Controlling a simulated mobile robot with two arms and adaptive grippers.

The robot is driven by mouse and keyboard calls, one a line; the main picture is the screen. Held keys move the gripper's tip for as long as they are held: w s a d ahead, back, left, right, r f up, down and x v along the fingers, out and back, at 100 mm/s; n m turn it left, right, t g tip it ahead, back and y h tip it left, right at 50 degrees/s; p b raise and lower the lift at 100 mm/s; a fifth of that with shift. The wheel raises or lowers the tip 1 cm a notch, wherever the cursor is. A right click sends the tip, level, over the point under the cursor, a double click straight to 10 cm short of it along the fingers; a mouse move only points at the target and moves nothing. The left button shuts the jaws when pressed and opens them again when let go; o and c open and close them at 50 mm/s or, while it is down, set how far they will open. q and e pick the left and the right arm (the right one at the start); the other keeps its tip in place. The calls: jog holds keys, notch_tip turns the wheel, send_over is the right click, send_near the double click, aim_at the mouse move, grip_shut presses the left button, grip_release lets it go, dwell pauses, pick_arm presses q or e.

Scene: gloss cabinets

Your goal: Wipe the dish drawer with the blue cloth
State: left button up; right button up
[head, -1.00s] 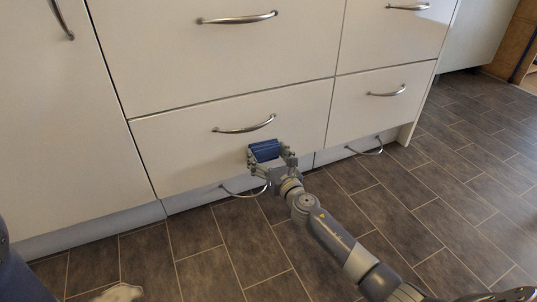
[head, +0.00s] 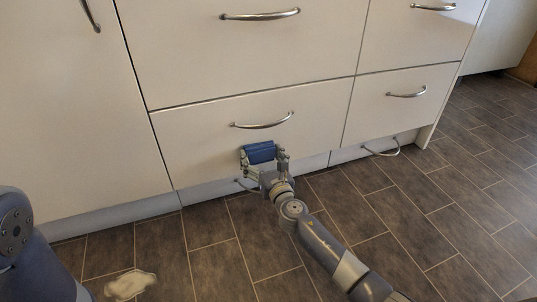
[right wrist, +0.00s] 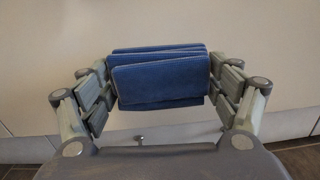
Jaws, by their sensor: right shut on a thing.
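The blue cloth (head: 260,152) is folded and held in my right gripper (head: 264,160), which is shut on it. In the right wrist view the cloth (right wrist: 158,82) shows as several folded layers between the two fingers. The cloth is in front of the lower part of a closed white drawer front (head: 210,140), below its curved metal handle (head: 263,125). I cannot tell whether it touches the front. Which drawer is the dish drawer is not marked. My left gripper is out of view; only part of the left arm shows at the lower left.
A smaller closed drawer (head: 385,110) is to the right, with larger fronts above and a tall door (head: 60,120) at left. Low handles stick out near the plinth (head: 382,150). A whitish thing (head: 130,285) lies on the dark tiled floor, which is otherwise clear.

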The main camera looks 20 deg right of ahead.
jog(key=shift+a, duration=0.1)
jog(key=shift+s+d+p, duration=0.2)
jog(key=shift+s+p, duration=0.5)
jog(key=shift+s, duration=2.35)
jog(key=shift+s+d+p, duration=0.1)
jog(key=shift+s+p, duration=0.2)
jog(key=shift+s, duration=1.2)
